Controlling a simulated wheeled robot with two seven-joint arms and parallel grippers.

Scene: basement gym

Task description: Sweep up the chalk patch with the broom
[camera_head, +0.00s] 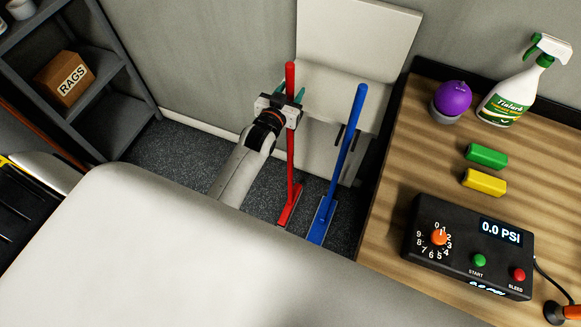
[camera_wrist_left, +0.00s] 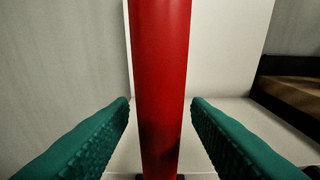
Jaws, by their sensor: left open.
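A red long-handled tool (camera_head: 291,150) stands upright by the wall, its flat red head on the dark floor. A blue long-handled tool (camera_head: 347,150) leans to its right, with a wide blue head on the floor. Which of them is the broom I cannot tell for sure. My left gripper (camera_head: 288,98) is at the upper part of the red handle. In the left wrist view the red handle (camera_wrist_left: 160,80) stands between the two open green fingers, with gaps on both sides. No chalk patch is visible. My right gripper is not in view.
A wooden bench (camera_head: 400,180) at right holds a spray bottle (camera_head: 507,85), a purple ball (camera_head: 454,96), green and yellow blocks and a pressure box (camera_head: 465,262). A grey shelf (camera_head: 110,100) with a rags box (camera_head: 64,78) stands left. A pale panel (camera_head: 355,40) stands behind the tools.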

